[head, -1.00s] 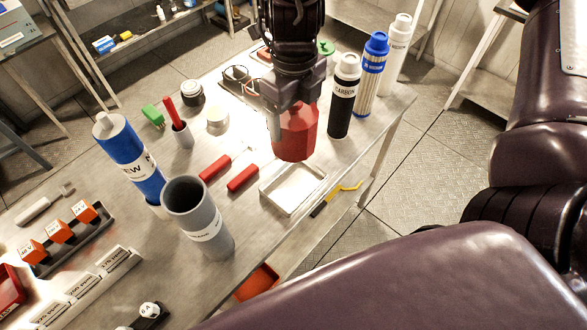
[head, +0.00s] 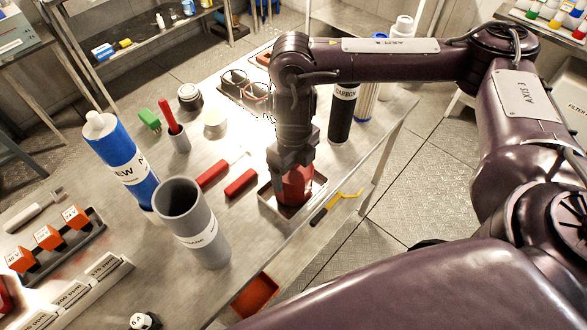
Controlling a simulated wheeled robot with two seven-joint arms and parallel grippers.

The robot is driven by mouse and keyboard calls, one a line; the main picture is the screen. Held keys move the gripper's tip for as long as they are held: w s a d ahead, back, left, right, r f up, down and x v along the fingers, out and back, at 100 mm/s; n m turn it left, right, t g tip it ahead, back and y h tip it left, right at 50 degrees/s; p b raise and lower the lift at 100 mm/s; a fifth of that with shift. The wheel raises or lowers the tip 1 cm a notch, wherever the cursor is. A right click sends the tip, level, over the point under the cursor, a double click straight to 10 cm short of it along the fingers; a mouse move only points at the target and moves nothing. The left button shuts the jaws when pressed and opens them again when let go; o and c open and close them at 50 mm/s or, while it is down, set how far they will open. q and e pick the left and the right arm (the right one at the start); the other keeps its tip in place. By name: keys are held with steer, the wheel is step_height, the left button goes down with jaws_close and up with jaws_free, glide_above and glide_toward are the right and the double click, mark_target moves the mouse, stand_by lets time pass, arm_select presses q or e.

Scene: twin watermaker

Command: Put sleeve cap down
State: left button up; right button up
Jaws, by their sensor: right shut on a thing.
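The red sleeve cap (head: 296,188) is in the grip of my right gripper (head: 291,172), low over the shallow metal tray (head: 269,201) near the table's right edge. The cap sits within the tray's outline; I cannot tell whether it touches the tray floor. The gripper points down and hides the cap's upper part and some of the tray. My left gripper is not in the head view.
An open grey cylinder (head: 205,232) and a blue-wrapped cartridge (head: 124,160) stand left of the tray. Red-handled tools (head: 241,183) lie beside it. A black carbon cartridge (head: 341,113) stands behind. A yellow-hooked tool (head: 345,197) is at the table's right edge.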

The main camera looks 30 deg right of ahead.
steer(key=shift+f, duration=0.2)
steer(key=shift+f, duration=0.1)
steer(key=o, duration=0.9)
steer(key=shift+r, duration=0.5)
step_height(320, 180, up, 12)
steer(key=shift+f+p, duration=0.25)
steer(key=shift+p, duration=0.75)
steer(key=shift+f, duration=0.1)
